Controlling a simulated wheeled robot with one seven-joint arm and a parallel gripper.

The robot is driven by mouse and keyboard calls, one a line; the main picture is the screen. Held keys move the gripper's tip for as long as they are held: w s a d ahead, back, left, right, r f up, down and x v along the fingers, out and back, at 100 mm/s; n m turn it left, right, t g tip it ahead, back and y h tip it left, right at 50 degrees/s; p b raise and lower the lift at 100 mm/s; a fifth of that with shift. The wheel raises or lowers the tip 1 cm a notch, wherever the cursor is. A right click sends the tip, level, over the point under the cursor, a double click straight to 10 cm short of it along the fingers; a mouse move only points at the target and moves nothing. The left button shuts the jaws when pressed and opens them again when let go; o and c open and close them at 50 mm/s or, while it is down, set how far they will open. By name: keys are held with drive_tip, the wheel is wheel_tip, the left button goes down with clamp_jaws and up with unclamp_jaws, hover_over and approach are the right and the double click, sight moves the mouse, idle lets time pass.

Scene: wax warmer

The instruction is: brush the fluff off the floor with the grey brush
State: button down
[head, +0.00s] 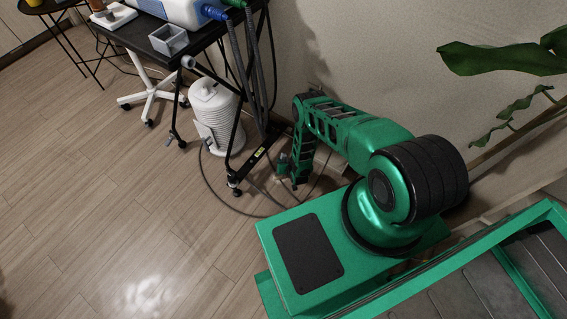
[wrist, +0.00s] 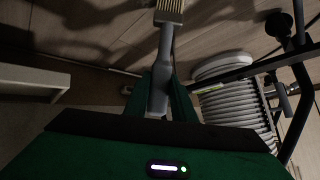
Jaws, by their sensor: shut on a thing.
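My gripper (wrist: 160,92) is shut on the grey brush (wrist: 164,50) in the wrist view. The brush's grey handle runs up from between the green fingers, and its pale bristle head (wrist: 170,9) is partly cut off by the top edge. In the head view my gripper (head: 292,174) hangs low by the wall, beside the black cart's legs; I cannot make out the brush there. I cannot tell any fluff for certain in either view. A pale patch on the open floor in the head view may be only light.
A white ribbed canister (head: 214,108) stands on the floor under the black cart (head: 172,58), left of my gripper; it also shows in the wrist view (wrist: 238,108). Cables loop over the floor. A white wheeled base (head: 150,92) stands further left. The floor at front left is clear.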

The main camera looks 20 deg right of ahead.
drive_tip(key=shift+a, duration=0.1)
drive_tip(key=shift+w+a, duration=0.2)
drive_tip(key=shift+a, duration=0.6)
drive_tip(key=shift+w+a, duration=0.2)
drive_tip(key=shift+a, duration=0.55)
drive_tip(key=shift+d, duration=0.1)
drive_tip(key=shift+s+d, duration=0.2)
drive_tip(key=shift+d, duration=0.6)
drive_tip(key=shift+s+d, duration=0.2)
drive_tip(key=shift+d, duration=0.6)
drive_tip(key=shift+s+d, duration=0.2)
drive_tip(key=shift+d, duration=0.6)
drive_tip(key=shift+s+d, duration=0.2)
drive_tip(key=shift+d, duration=0.6)
drive_tip(key=shift+s+d, duration=0.25)
drive_tip(key=shift+d, duration=0.55)
drive_tip(key=shift+s+d, duration=0.2)
drive_tip(key=shift+d, duration=0.6)
